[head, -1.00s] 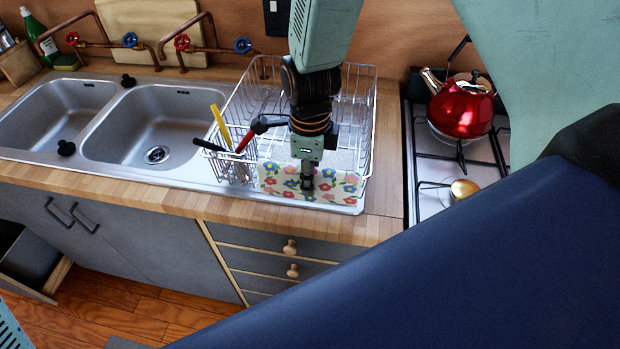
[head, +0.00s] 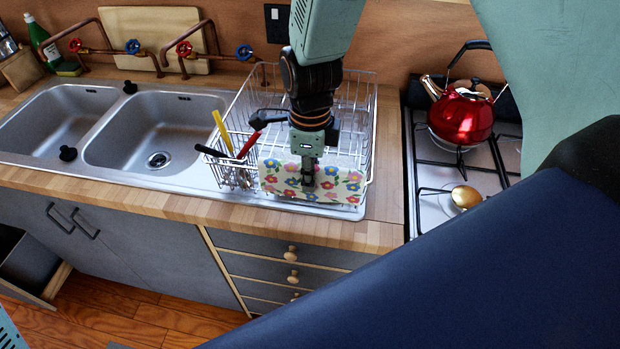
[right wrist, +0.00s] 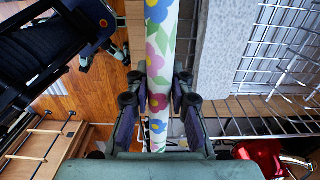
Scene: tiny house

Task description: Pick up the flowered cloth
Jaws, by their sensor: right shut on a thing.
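The flowered cloth (head: 340,188), white with red, blue, yellow and pink flowers, hangs at the front side of the wire dish rack (head: 368,130). My right gripper (head: 308,180) reaches down from above and is shut on the cloth near its middle. In the right wrist view the cloth (right wrist: 158,55) shows edge-on as a narrow strip between the two fingers of the gripper (right wrist: 158,98). In the head view the gripper hides part of the cloth. Whether the cloth still touches the rack I cannot tell. My left gripper is not in view.
A cutlery basket (head: 232,172) with yellow, red and black handles stands just left of the cloth. The double sink (head: 150,125) is further left. The stove with a red kettle (head: 462,112) is to the right. A wooden counter edge (head: 300,225) runs in front.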

